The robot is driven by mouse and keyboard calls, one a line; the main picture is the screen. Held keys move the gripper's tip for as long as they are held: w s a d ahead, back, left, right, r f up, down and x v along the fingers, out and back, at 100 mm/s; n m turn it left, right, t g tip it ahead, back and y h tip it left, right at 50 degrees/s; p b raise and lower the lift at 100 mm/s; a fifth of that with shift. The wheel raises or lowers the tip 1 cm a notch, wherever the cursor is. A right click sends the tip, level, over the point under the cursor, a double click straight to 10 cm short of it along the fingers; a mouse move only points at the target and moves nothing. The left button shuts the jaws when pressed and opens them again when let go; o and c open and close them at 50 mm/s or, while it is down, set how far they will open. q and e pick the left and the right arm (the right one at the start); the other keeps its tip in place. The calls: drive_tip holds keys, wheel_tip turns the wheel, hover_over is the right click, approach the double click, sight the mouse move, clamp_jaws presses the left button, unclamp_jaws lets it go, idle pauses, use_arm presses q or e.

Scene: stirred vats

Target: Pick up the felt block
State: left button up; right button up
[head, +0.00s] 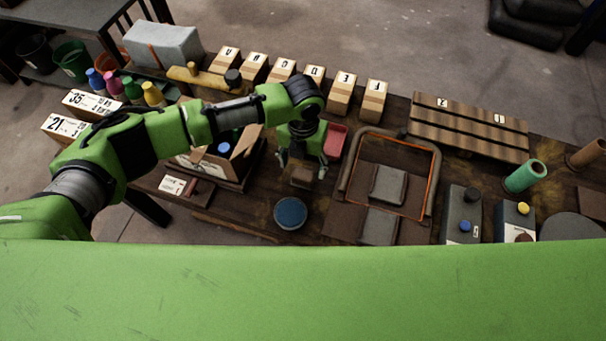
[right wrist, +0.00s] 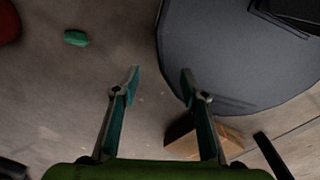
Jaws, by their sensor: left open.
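A small brown block (head: 301,175), which looks like the felt block, is on the dark workbench (head: 250,207), behind a round blue-topped tin (head: 290,213). My left gripper (head: 302,165) points down over this block, its fingers open on either side of it. I cannot tell whether the fingers touch it. My right gripper (right wrist: 161,72) is open and empty in the right wrist view, away from the block, with the floor beneath it.
A red tray (head: 335,140) and an open carton (head: 245,150) stand near my left gripper. Lettered boxes (head: 341,95) line the back. A dark round surface (right wrist: 235,60) is beside my right gripper.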

sight(303, 174)
use_arm(q)
drive_tip(key=shift+f, duration=0.3)
wheel_tip(303, 174, down, 4)
drive_tip(key=shift+s+p, duration=0.15)
drive_tip(key=shift+p, duration=0.7)
drive_tip(key=shift+f, duration=0.55)
drive_tip(key=c, duration=1.2)
use_arm(e)
drive_tip(key=shift+w+a+r, duration=0.25)
drive_tip(key=shift+w+r, duration=0.7)
drive_tip(key=shift+r, duration=0.05)
